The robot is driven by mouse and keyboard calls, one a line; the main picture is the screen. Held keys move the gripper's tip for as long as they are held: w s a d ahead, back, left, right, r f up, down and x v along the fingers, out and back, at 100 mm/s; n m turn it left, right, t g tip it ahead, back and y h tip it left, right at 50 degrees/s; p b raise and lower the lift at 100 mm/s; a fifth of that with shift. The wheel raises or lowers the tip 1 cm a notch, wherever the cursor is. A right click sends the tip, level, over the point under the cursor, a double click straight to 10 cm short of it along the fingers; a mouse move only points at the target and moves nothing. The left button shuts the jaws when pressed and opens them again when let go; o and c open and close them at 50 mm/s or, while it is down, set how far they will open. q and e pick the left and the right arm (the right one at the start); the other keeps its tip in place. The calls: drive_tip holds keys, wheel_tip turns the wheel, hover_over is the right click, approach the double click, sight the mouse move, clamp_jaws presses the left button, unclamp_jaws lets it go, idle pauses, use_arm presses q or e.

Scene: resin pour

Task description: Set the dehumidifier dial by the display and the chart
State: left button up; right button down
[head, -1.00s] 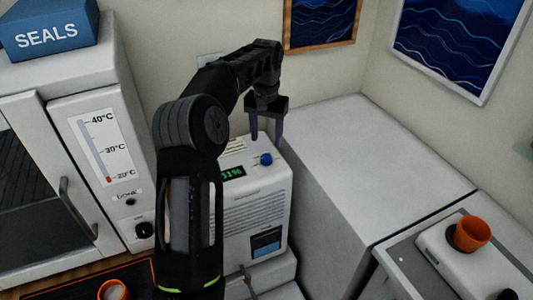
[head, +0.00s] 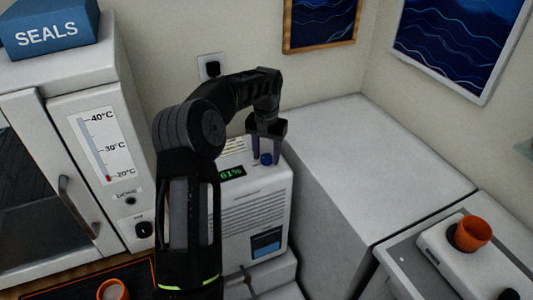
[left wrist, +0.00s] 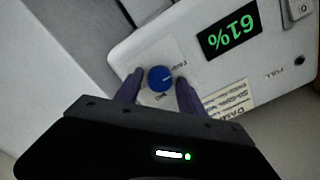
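The white dehumidifier (head: 255,205) stands at the centre of the head view. Its green display (head: 232,173) reads 61%, and the display also shows upside down in the left wrist view (left wrist: 229,34). The blue dial (left wrist: 160,78) is on its top panel, with a small light pointer mark and printed labels around it. My left gripper (head: 265,160) is open above the dial (head: 266,158), one finger on each side, apart from it. A chart label (left wrist: 232,102) lies partly hidden behind my gripper in the left wrist view. My right gripper is not in view.
An oven-like cabinet (head: 120,205) with a thermometer scale and a blue SEALS box (head: 50,28) stands at the left. A white counter (head: 370,160) is clear at the right. A wall socket (head: 210,66) is behind my arm.

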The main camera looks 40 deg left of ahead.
use_arm(q)
clamp_jaws()
drive_tip(key=shift+m, duration=0.5)
drive_tip(key=m+p, duration=0.1)
drive_tip(key=m, duration=0.2)
drive_tip(key=shift+r, duration=0.1)
drive_tip(key=m, duration=0.5)
drive_tip(key=shift+m+p, duration=0.3)
drive_tip(key=shift+m, duration=0.1)
drive_tip(key=m+p, duration=0.1)
drive_tip(key=m, duration=0.9)
drive_tip(key=shift+m, duration=0.4)
drive_tip(key=shift+w+m+p, duration=0.1)
drive_tip(key=shift+m+p, duration=0.25)
drive_tip(key=shift+m, duration=1.25)
